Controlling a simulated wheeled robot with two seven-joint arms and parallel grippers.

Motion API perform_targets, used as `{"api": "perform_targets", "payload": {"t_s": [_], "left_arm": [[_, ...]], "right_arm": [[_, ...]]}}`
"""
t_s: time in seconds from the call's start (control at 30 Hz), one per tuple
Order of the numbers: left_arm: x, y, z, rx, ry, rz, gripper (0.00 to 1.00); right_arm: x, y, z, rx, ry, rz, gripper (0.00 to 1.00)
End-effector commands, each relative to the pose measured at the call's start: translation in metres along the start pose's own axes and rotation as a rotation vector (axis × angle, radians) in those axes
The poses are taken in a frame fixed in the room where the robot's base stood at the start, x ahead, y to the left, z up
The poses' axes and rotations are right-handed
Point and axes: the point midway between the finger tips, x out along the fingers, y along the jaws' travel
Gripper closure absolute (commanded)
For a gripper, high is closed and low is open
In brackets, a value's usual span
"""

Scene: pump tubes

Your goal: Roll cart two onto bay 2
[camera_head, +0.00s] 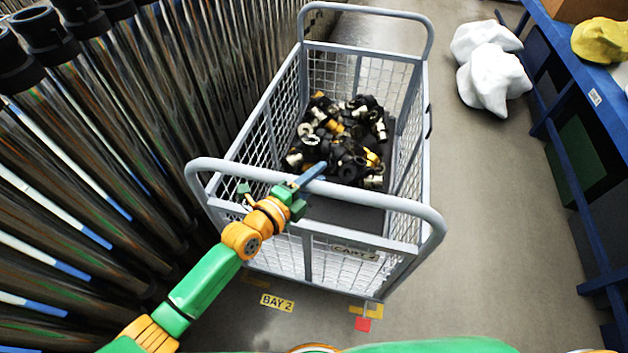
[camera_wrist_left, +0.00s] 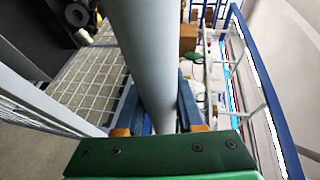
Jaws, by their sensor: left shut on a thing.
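Cart two (camera_head: 418,175) is a grey wire-mesh cart with a plate reading CART 2 (camera_head: 354,252) on its near end. Several black, silver and yellow fittings (camera_head: 345,140) lie in it. My left gripper (camera_head: 305,182) is shut on the cart's near handle bar. In the left wrist view the grey bar (camera_wrist_left: 150,60) passes between the blue fingers (camera_wrist_left: 160,110). My right gripper is not in view.
A rack of long shiny tubes (camera_head: 90,160) stands close along the cart's left side. White lumpy bags (camera_head: 490,75) lie on the floor at the upper right. A blue bench (camera_head: 570,50) runs along the right. The floor between cart and bench is clear.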

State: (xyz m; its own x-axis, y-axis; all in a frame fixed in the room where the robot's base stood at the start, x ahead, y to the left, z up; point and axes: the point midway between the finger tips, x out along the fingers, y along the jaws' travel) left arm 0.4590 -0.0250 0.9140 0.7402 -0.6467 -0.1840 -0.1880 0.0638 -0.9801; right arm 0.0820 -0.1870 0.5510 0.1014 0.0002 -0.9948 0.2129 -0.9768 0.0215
Motion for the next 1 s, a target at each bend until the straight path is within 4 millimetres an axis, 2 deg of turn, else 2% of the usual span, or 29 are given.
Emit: {"api": "perform_targets", "payload": {"t_s": [0.03, 0.07, 0.33, 0.37, 0.43, 0.47, 0.77, 0.87, 1.0], "left_arm": [[0.006, -0.003, 0.004, 0.007, -0.004, -0.019, 1.00], [0.008, -0.005, 0.005, 0.007, -0.005, -0.020, 1.00], [0.009, -0.010, 0.006, 0.003, -0.006, -0.022, 1.00], [0.009, -0.010, 0.005, 0.003, -0.005, -0.021, 0.57], [0.009, -0.009, 0.005, 0.003, -0.005, -0.020, 0.38], [0.009, -0.009, 0.005, 0.003, -0.005, -0.019, 0.33], [0.007, -0.007, 0.005, 0.003, -0.005, -0.015, 0.33], [-0.004, -0.007, 0.005, 0.004, -0.006, -0.014, 0.33], [-0.030, -0.007, 0.005, 0.004, -0.005, -0.016, 0.33]], "right_arm": [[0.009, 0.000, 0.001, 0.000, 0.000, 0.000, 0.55], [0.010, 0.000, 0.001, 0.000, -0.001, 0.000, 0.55], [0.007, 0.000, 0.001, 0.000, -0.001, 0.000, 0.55], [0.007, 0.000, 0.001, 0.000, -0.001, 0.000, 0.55], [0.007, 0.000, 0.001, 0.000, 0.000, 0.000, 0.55], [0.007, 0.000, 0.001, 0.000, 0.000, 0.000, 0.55], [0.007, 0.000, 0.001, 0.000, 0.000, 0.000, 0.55], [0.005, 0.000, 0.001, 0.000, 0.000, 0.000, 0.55], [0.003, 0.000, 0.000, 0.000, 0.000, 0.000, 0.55]]}}
